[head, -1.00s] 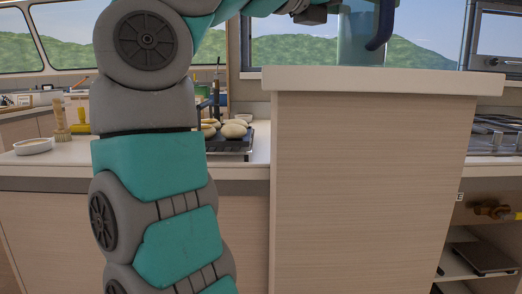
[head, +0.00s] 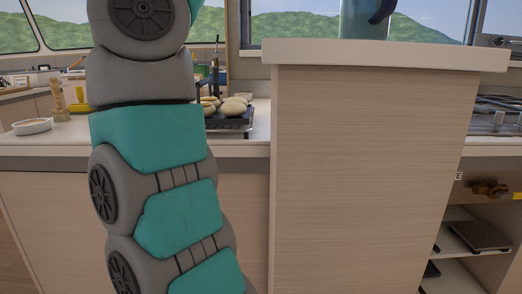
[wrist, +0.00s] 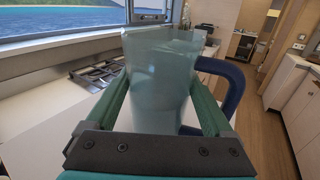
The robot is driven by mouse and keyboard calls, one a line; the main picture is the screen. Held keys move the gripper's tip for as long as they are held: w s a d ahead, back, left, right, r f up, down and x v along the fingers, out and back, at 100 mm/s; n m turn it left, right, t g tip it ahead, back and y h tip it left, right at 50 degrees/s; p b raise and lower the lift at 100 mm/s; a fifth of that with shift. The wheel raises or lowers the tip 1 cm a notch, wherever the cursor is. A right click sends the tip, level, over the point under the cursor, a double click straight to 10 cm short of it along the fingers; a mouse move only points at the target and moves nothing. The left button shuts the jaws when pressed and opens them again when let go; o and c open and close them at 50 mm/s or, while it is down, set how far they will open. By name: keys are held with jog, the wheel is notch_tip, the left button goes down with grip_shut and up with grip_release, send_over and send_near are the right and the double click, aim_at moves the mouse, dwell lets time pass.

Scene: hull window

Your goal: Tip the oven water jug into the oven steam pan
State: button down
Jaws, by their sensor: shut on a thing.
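The water jug (wrist: 160,75) is translucent blue-green with a dark blue handle (wrist: 232,85) on its right in the wrist view. My gripper (wrist: 160,95) has a green finger on each side of the jug and is shut on it. The jug also shows at the top of the head view (head: 362,20), upright above the raised counter (head: 390,55), its top cut off. I cannot tell whether its base touches the counter. My gripper is out of the head view. I cannot make out the steam pan in either view.
A stove (head: 497,115) stands right of the raised counter, above open shelves (head: 470,237). Left on the lower worktop are rolls on a dark griddle (head: 232,120), a white dish (head: 32,126) and a brush (head: 58,108). Floor (wrist: 255,120) shows right in the wrist view.

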jog(key=shift+r, duration=0.2)
jog(key=shift+r+p, duration=0.35)
jog(key=shift+p, duration=0.1)
jog(key=shift+r+p, duration=0.7)
jog(key=shift+r, duration=0.3)
jog(key=shift+f+b, duration=1.35)
jog(key=shift+f, duration=0.1)
grip_release()
jog(key=shift+a, duration=0.1)
jog(key=v, duration=0.7)
jog(key=shift+s+a, duration=0.25)
jog(key=shift+r, duration=0.1)
